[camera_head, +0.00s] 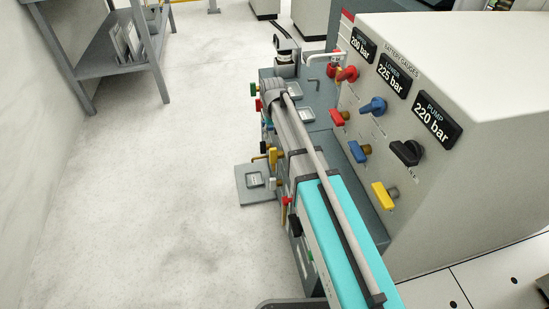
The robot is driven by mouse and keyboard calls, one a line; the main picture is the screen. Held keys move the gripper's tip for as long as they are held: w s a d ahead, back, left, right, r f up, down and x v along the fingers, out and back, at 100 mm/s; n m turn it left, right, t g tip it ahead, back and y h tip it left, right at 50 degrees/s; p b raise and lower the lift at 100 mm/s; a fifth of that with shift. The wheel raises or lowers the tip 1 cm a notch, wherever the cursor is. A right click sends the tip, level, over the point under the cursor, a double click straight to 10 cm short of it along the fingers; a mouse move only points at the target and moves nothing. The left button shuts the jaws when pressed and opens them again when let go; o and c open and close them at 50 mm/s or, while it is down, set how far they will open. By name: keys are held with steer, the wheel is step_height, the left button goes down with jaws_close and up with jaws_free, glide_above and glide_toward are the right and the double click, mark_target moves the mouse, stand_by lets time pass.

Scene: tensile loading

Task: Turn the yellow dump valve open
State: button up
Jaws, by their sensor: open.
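A yellow valve handle (384,196) sits low on the front of the pale control panel (440,205), on a short brass-coloured stem. It lies tilted, its left end higher than its right. Its label is too small to read, so I cannot confirm that it is the dump valve. Another yellow handle-like part (272,157) is on the left side of the long test rig (300,140). My gripper is not in view.
Red (348,74), blue (373,106) and black (406,152) handles share the panel. A pump gauge (438,118) reads 220 bar. A teal block (345,235) and a long grey rod (330,180) run left of the panel. The floor (150,200) on the left is clear.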

mark_target(273, 155)
steer(key=shift+f+b, duration=5.75)
steer(key=shift+f, duration=0.25)
jaws_close()
steer(key=shift+w+g, duration=0.1)
steer(key=shift+g, duration=0.2)
steer(key=shift+w+f+g+h+b, duration=0.1)
steer(key=shift+g+h+b, duration=0.25)
steer(key=shift+g, duration=0.85)
steer(key=shift+g+b, duration=0.4)
steer(key=shift+g, duration=0.4)
